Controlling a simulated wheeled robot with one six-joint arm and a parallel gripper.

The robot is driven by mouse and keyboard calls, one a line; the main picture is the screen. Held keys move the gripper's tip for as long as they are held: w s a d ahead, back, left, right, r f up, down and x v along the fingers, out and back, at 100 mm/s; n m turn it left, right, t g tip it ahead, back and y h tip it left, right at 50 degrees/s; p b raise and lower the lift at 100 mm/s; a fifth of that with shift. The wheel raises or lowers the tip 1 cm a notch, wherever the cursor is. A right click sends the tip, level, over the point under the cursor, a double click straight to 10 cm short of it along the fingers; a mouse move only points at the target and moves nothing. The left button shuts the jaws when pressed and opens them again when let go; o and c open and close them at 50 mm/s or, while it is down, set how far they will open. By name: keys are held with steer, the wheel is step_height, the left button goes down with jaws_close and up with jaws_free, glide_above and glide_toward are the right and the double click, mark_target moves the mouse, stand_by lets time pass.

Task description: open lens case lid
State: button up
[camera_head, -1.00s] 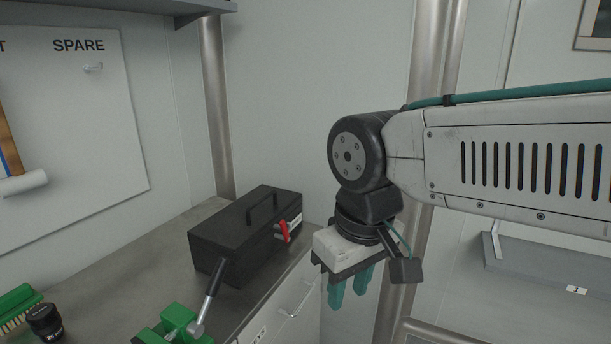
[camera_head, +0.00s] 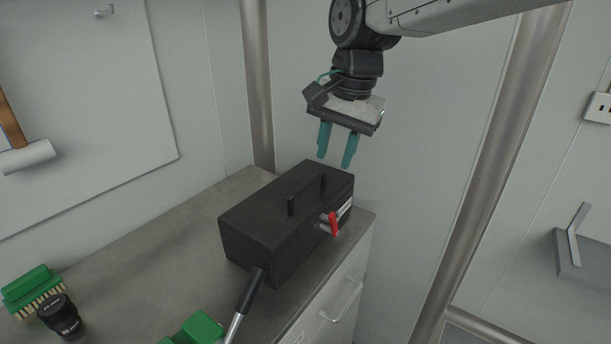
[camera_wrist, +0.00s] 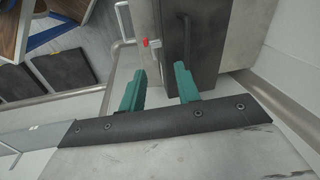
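The black lens case (camera_head: 272,225) stands on the metal counter with its lid closed. A handle (camera_head: 307,194) arches over its top, and a red latch (camera_head: 334,224) sits on its right-hand face. My gripper (camera_head: 336,162) is above the far end of the case, pointing down, its two teal fingers apart and nothing between them. In the wrist view the fingers (camera_wrist: 156,88) are apart in front of the case (camera_wrist: 208,40), with the red latch (camera_wrist: 152,43) and the handle (camera_wrist: 186,40) beyond them.
The counter (camera_head: 150,262) holds a green brush (camera_head: 32,288), a black lens (camera_head: 60,316), a green block (camera_head: 195,328) and a dark-handled tool (camera_head: 247,298) near the case's front. A metal post (camera_head: 258,100) rises behind. A drawer handle (camera_head: 342,300) juts below the counter.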

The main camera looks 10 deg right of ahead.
mark_target(303, 185)
steer(key=shift+m, duration=0.7)
steer(key=w+a+f, duration=0.1)
steer(key=f, duration=0.1)
steer(key=w+a+f, duration=0.2)
steer(key=f, duration=0.1)
steer(key=w+a+f, duration=0.1)
steer(key=f, duration=0.2)
steer(key=shift+w+a, duration=0.25)
steer(key=shift+a, duration=0.1)
steer(key=shift+r, duration=0.1)
jaws_close()
